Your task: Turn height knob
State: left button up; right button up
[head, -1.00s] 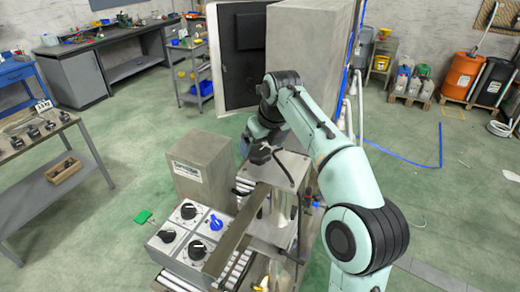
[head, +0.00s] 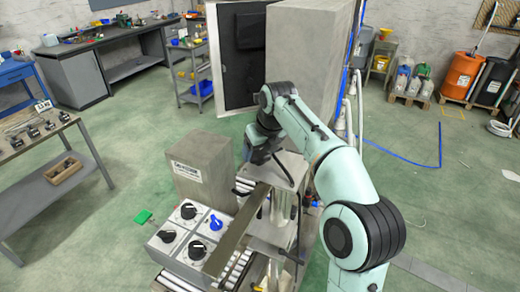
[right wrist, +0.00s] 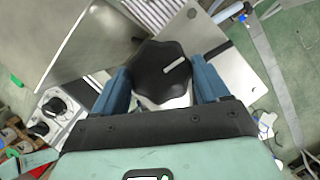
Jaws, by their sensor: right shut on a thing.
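The height knob (right wrist: 158,72), black and lobed with a pale pointer line, sits on a grey metal plate (right wrist: 228,65) in the right wrist view. The two blue fingers of my right gripper (right wrist: 163,84) are on either side of it, shut on it. In the head view my right gripper (head: 258,150) reaches down over the top plate (head: 290,172) of the machine, and the arm largely hides the knob there. My left gripper is not in view.
A control panel (head: 179,257) with several black dials and a blue knob (head: 215,223) stands left of the machine. A grey box (head: 200,168) stands behind it. A long grey beam (head: 237,232) runs beside the top plate. A tall grey cabinet (head: 305,120) rises behind my arm.

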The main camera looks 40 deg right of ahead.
jog(key=shift+n, duration=0.3)
jog(key=n+y, duration=0.1)
jog(key=n, duration=0.3)
jog(key=n+y, duration=0.1)
jog(key=n, duration=0.1)
jog(key=shift+w+d+y, duration=0.1)
jog(key=shift+d+y, duration=0.15)
jog(key=shift+y, duration=0.05)
jog(key=n+g+y, duration=0.1)
jog(key=n, duration=0.3)
jog(key=shift+d, duration=0.1)
jog(key=shift+w+n+g+y, duration=0.1)
jog(key=shift+n+g+y, duration=0.4)
jog(key=shift+n, duration=1)
jog(key=shift+n, duration=0.3)
jog(key=o, duration=1.1)
jog(key=shift+c, duration=0.2)
jog(key=shift+m, duration=0.4)
